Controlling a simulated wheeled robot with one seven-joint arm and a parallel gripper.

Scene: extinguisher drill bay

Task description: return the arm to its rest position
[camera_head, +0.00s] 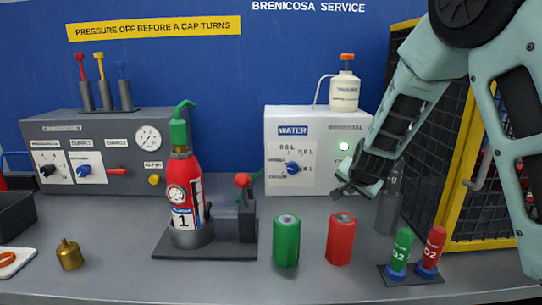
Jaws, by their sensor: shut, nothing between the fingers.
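My gripper (347,188) is at the end of my pale green arm, which comes in from the upper right. It is shut and empty, in front of the white water box (290,180) and above the red cylinder (341,240). A gap shows between the gripper and the red cylinder. The finger tips are small and dark in this view. My arm covers part of the yellow-framed cage and the blue wall.
A red extinguisher (183,195) stands upright in a black stand (238,255). A green cylinder (286,242), two small O2 bottles (401,250) and a brass weight (69,254) stand on the counter. A yellow-framed mesh cage (458,225) is at right.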

